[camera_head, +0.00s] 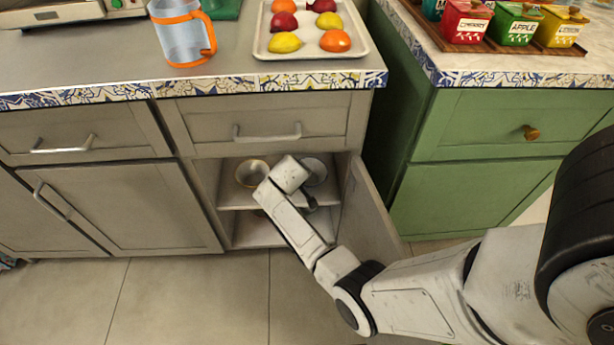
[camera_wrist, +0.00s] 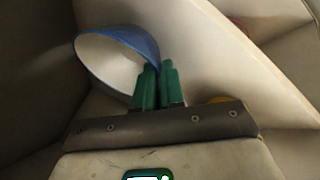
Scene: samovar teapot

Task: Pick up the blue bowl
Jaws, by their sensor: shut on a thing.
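The blue bowl (camera_wrist: 150,42) shows in the wrist view, blue outside and whitish inside, tilted with its opening toward the left. My gripper (camera_wrist: 158,68) has its green fingers close together at the bowl's right rim, shut on it. The fingers and the gripper body hide part of the bowl's lower right side. In the head view my wrist reaches into the open cabinet and mostly hides the gripper. A pale grey bowl shape (camera_head: 314,170) shows just right of my wrist; I cannot tell its outer colour there.
Another bowl (camera_head: 252,173) with an orange-yellow rim sits left of my wrist on the cabinet shelf (camera_head: 231,203). The open cabinet door (camera_head: 367,215) stands close at the right of my arm. A tray of fruit (camera_head: 371,47) and a glass pitcher (camera_head: 182,40) are on the counter above.

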